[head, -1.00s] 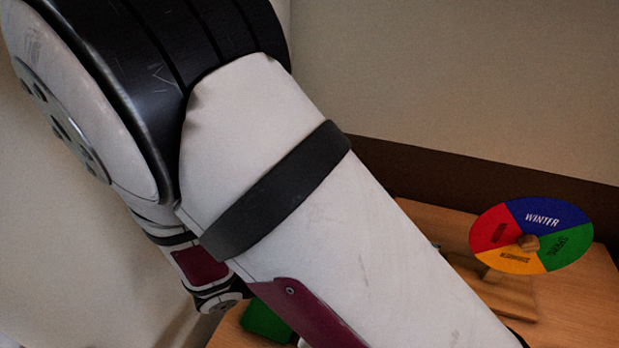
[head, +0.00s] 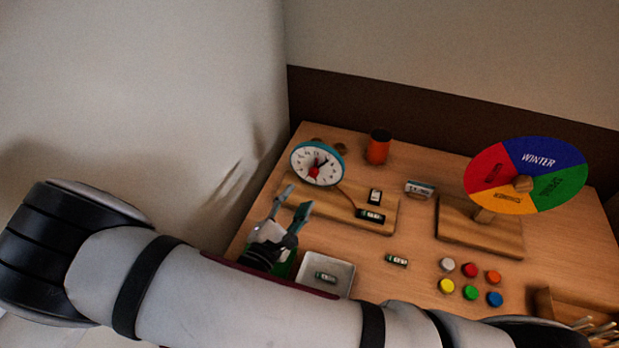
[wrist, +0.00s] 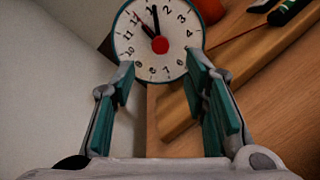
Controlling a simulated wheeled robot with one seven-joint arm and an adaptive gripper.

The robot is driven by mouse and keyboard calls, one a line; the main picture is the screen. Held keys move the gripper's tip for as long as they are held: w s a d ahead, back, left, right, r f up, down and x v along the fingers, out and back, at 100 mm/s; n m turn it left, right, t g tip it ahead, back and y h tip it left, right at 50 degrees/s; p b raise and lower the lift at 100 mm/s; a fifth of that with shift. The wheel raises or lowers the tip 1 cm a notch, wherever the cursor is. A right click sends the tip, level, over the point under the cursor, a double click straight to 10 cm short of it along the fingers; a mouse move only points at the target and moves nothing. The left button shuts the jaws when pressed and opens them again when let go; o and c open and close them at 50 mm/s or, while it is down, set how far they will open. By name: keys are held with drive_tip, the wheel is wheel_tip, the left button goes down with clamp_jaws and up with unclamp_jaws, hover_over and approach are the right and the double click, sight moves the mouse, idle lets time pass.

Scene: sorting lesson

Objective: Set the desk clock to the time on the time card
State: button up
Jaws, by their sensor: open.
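The desk clock (head: 318,163) has a teal rim, white face, dark hands and a red centre, and stands at the back left of the wooden table. In the wrist view the clock (wrist: 172,58) is ahead of the fingertips, with one hand toward the top and one toward the upper left; the exact time is unclear. My gripper (head: 294,199) is open and empty, just in front of and below the clock. Its two teal-padded fingers (wrist: 160,76) are spread in the wrist view. A small white card (head: 419,188) stands right of the clock; its digits are blurred, perhaps 11:30.
A wooden base (head: 375,225) with a battery-like part lies beside the clock. An orange cup (head: 377,147) stands behind. A season wheel (head: 525,175) is at right, several coloured discs (head: 470,270) in front. A white tray (head: 340,262) and a loose battery (head: 397,261) lie nearer.

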sight(312, 175)
drive_tip(key=x, duration=0.8)
clamp_jaws()
